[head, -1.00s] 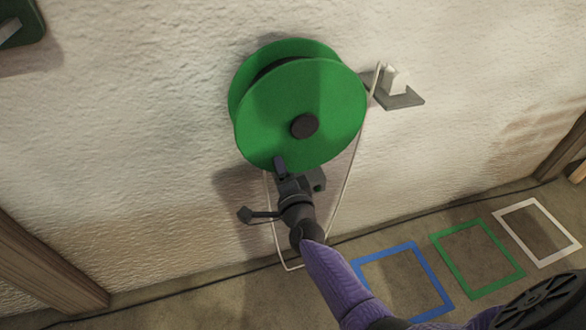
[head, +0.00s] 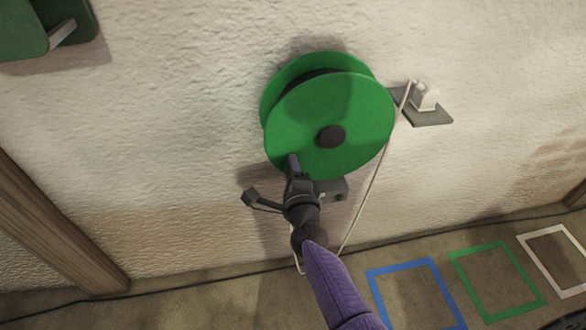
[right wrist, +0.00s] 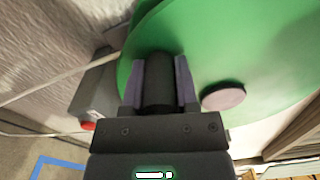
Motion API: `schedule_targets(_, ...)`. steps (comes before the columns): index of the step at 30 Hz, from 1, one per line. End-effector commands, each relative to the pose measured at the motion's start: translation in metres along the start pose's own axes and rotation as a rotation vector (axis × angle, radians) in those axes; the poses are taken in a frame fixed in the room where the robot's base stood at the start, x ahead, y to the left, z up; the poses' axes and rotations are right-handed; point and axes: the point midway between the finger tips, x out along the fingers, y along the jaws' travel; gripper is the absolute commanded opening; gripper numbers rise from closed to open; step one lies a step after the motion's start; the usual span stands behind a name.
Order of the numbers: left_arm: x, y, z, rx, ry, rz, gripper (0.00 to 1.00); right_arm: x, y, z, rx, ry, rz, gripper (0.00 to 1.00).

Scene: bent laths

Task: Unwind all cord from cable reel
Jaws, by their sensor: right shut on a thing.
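The green cable reel (head: 350,105) is mounted on the wall, with a dark hub cap (head: 331,136) at its centre. My right gripper (head: 293,168) is at the lower left of the reel's front face. In the right wrist view its jaws are shut on a dark cylindrical crank knob (right wrist: 158,88), beside the hub cap (right wrist: 222,97). A pale cord (head: 372,180) runs from the bracket at right down toward the floor, partly behind my arm; it also shows in the right wrist view (right wrist: 60,80). How much cord is on the drum is hidden by the front disc. My left gripper is not in view.
A white plug-like piece (head: 425,97) sits on a grey wall bracket (head: 432,112) right of the reel. A grey box (head: 333,190) is below the reel. Blue (head: 375,290), green (head: 460,275) and white (head: 535,255) outlines mark the floor. A wooden post (head: 60,235) stands at left.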

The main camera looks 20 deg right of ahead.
Motion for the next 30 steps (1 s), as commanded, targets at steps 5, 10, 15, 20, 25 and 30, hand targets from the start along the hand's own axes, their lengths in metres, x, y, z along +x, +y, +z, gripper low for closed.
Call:
schedule_targets(5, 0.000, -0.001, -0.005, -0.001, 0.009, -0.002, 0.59, 0.000, 0.000, 0.000, 0.000, -0.001, 0.001, 0.00)
schedule_targets(10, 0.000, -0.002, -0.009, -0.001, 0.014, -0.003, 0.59, 0.000, 0.000, 0.000, -0.001, -0.001, 0.001, 0.50)
schedule_targets(15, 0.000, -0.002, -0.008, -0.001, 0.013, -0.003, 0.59, 0.000, 0.000, 0.000, -0.001, 0.000, 0.000, 0.73)
schedule_targets(20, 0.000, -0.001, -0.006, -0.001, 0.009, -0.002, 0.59, 0.000, 0.000, 0.000, -0.001, 0.000, 0.000, 0.73)
schedule_targets(25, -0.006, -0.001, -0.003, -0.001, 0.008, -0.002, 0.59, -0.011, -0.002, 0.000, -0.002, 0.001, -0.001, 0.73)
schedule_targets(30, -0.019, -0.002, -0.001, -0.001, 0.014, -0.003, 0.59, -0.048, -0.004, 0.001, -0.001, -0.001, 0.001, 0.73)
